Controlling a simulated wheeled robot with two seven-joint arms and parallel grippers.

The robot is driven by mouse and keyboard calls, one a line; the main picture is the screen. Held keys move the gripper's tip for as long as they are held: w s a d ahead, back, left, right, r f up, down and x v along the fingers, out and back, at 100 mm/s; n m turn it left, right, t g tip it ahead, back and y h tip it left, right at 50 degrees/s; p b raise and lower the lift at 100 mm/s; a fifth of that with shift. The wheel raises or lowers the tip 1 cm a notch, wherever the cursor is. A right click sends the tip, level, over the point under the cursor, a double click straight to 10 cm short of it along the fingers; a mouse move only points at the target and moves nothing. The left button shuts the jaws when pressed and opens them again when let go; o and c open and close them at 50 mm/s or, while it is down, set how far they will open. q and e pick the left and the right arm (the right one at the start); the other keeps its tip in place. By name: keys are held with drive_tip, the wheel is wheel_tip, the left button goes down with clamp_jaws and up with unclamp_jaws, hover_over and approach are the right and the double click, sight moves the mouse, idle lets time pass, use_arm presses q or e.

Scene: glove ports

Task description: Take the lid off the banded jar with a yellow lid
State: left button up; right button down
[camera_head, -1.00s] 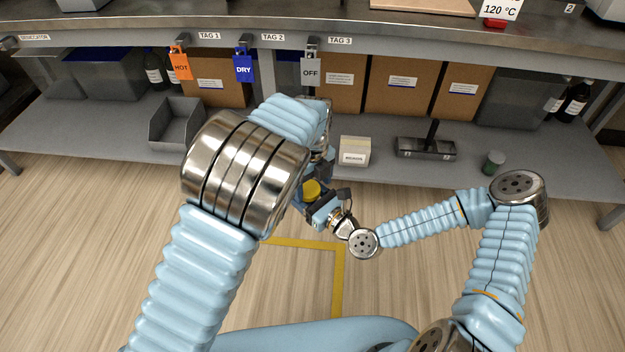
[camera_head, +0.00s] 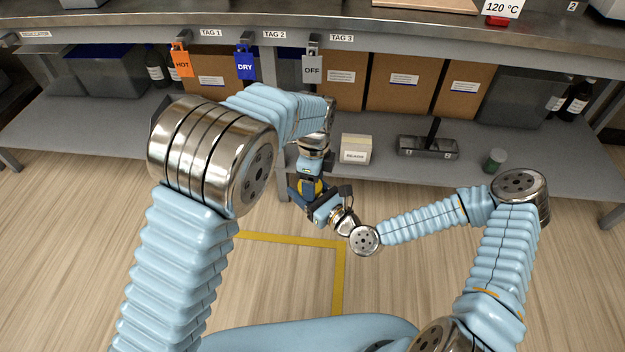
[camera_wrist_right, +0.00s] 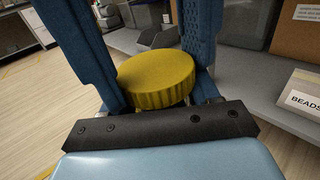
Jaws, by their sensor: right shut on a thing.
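The jar's round yellow lid (camera_head: 320,187) shows between the two arms in the head view, partly covered by the grippers. In the right wrist view, the ribbed lid (camera_wrist_right: 157,79) sits between my right gripper's blue fingers, close to the palm. My right gripper (camera_head: 308,197) is shut on the jar, in front of the lower shelf. The jar's banded body is hidden below the lid and behind the fingers. My left gripper (camera_head: 311,182) points down close to the lid. Its fingertips are too small and covered to tell whether they are open or touching the lid.
The lower shelf behind the grippers holds a white labelled box (camera_head: 356,149), a dark metal holder (camera_head: 428,147) and a small green-grey jar (camera_head: 495,160). Tags hang from the bench edge above: HOT (camera_head: 181,62), DRY (camera_head: 245,66), OFF (camera_head: 312,69). Floor in front is clear.

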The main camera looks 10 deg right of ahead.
use_arm(q)
drive_tip(key=shift+w+d+r, duration=0.2)
drive_tip(key=shift+w+r, duration=0.05)
drive_tip(key=shift+w, duration=0.05)
drive_tip(key=o, duration=1.1)
drive_tip(key=shift+o, duration=0.4)
drive_tip(key=shift+a+f, duration=0.1)
drive_tip(key=shift+a, duration=0.05)
wheel_tip(320, 180, up, 4)
drive_tip(key=shift+r, duration=0.2)
drive_tip(key=shift+c, duration=0.3)
drive_tip(key=m, duration=0.2)
drive_tip(key=r+m, duration=0.1)
drive_tip(key=m, duration=0.2)
drive_tip(key=shift+s+a+r+m, duration=0.2)
drive_tip(key=shift+s+a+m, duration=0.05)
drive_tip(key=shift+a+m, duration=0.05)
drive_tip(key=shift+c, duration=0.2)
drive_tip(key=m, duration=0.1)
drive_tip(key=r+m, duration=0.1)
drive_tip(key=m, duration=0.3)
drive_tip(key=shift+a+r, duration=0.2)
drive_tip(key=shift+r, duration=0.1)
drive_tip(key=shift+f+m, duration=0.15)
drive_tip(key=shift+m, duration=0.25)
wheel_tip(320, 180, down, 8)
drive_tip(key=shift+s+a+r, duration=0.1)
drive_tip(key=shift+r, duration=0.15)
